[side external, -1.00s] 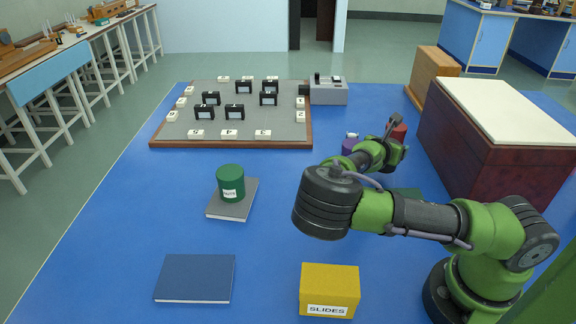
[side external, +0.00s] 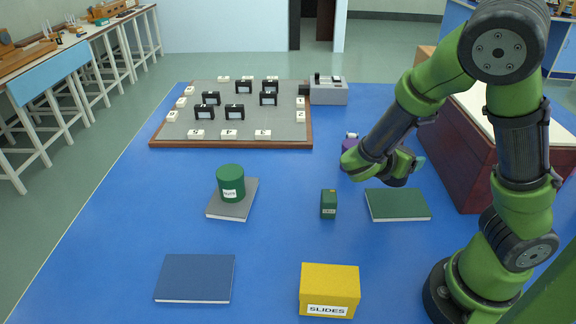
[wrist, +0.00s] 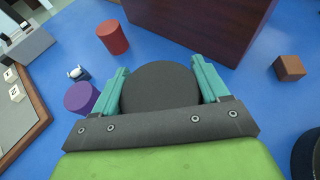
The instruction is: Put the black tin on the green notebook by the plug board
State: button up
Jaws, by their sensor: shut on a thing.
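The black tin (wrist: 160,88) is round and dark and sits between the two teal fingers of my gripper (wrist: 162,80) in the wrist view, which are shut on it. In the side external view my gripper (side external: 414,166) is at the right, behind and above the green notebook (side external: 397,204); the tin cannot be made out clearly there. The green notebook lies flat and bare on the blue table.
A small green box (side external: 328,204) stands left of the green notebook. A green labelled tin (side external: 230,184) stands on a grey notebook (side external: 221,213). A blue notebook (side external: 195,278) and yellow SLIDES box (side external: 329,290) lie in front. Purple (wrist: 82,98) and red (wrist: 113,37) cylinders and a wooden cabinet (wrist: 200,22) are near my gripper.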

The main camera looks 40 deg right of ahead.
jog(key=shift+f, duration=3.85)
jog(key=o, duration=1.2)
jog(key=shift+o, duration=0.2)
